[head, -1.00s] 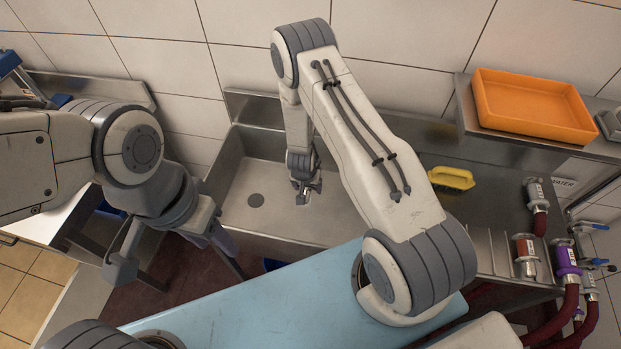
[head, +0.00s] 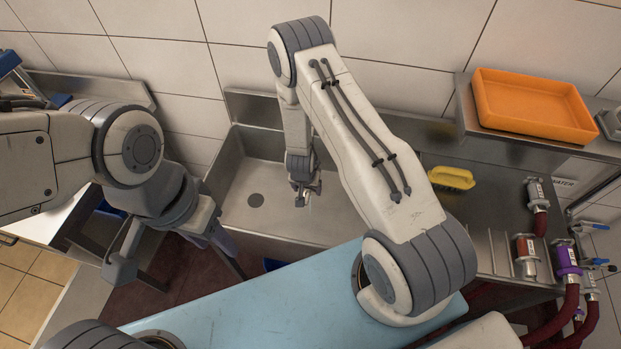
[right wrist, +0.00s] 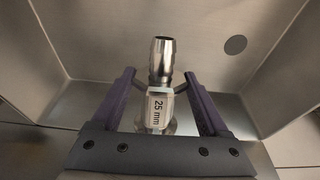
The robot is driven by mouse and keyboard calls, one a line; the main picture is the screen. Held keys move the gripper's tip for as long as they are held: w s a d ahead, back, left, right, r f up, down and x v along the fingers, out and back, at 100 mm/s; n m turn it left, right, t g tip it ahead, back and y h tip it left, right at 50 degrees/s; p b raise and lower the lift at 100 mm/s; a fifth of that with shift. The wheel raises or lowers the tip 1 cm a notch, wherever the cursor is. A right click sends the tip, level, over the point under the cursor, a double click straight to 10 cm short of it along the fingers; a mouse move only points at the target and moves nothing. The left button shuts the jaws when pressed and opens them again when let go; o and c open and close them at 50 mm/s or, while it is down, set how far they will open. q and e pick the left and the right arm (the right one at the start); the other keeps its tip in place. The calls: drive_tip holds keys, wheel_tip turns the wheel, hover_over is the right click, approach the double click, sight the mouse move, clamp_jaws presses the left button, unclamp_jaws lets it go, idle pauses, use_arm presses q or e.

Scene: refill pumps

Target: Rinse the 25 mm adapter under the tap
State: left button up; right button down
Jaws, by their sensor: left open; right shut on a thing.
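The 25 mm adapter (right wrist: 160,90) is a metal fitting with a ribbed tube end and a white label reading "25 mm". My right gripper (right wrist: 160,88) is shut on it, with a dark finger on each side. In the head view my right gripper (head: 305,192) hangs inside the steel sink basin (head: 235,200), to the right of the drain. The adapter is too small there to make out clearly. I cannot make out the tap or any water.
A yellow brush (head: 452,178) lies on the steel counter right of the sink. An orange tray (head: 533,105) stands on a raised shelf. Several hose couplings (head: 526,250) stand at the right. The basin around my right gripper is free.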

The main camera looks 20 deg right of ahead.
drive_tip(key=shift+s+a+r, duration=0.45)
drive_tip(key=shift+s+a, duration=0.1)
drive_tip(key=shift+s, duration=0.25)
drive_tip(key=shift+s+a+r, duration=0.4)
drive_tip(key=shift+s+a, duration=0.15)
drive_tip(key=shift+s, duration=0.25)
drive_tip(key=s+a, duration=0.1)
drive_tip(key=s+a+r, duration=0.1)
drive_tip(key=s, duration=0.1)
drive_tip(key=s+a+r, duration=0.1)
drive_tip(key=shift+s, duration=0.2)
drive_tip(key=shift+w, duration=0.1)
drive_tip(key=d+n+b, duration=0.1)
drive_tip(key=n+b, duration=0.1)
drive_tip(key=b, duration=0.1)
drive_tip(key=w+d+n+y+b, duration=0.1)
drive_tip(key=n+b, duration=0.1)
drive_tip(key=b, duration=0.2)
drive_tip(key=w+d+n+b, duration=0.1)
drive_tip(key=b, duration=0.3)
drive_tip(key=shift+d+n+t, duration=0.3)
drive_tip(key=shift+d+n, duration=0.05)
drive_tip(key=shift+n, duration=0.05)
drive_tip(key=shift+s+d+r+n+y+b, duration=0.1)
drive_tip(key=shift+d+r+n+y+b, duration=0.25)
drive_tip(key=shift+n, duration=0.15)
